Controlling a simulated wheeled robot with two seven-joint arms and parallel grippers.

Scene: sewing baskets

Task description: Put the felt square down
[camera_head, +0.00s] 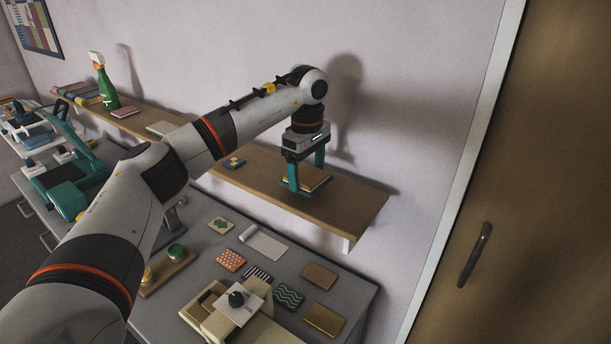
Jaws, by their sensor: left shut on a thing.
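My left gripper (305,180) has teal fingers and reaches down over the right part of the wooden wall shelf (352,204). It is shut on a flat tan-orange square (315,178), which appears to be the felt square. The square lies level between the fingers, at or just above the shelf top; I cannot tell whether it touches. The fingers hide part of it. My right gripper is out of view.
Several patterned squares, including a green wavy one (288,297), lie on the grey table (215,205) below. The shelf's right end is clear.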

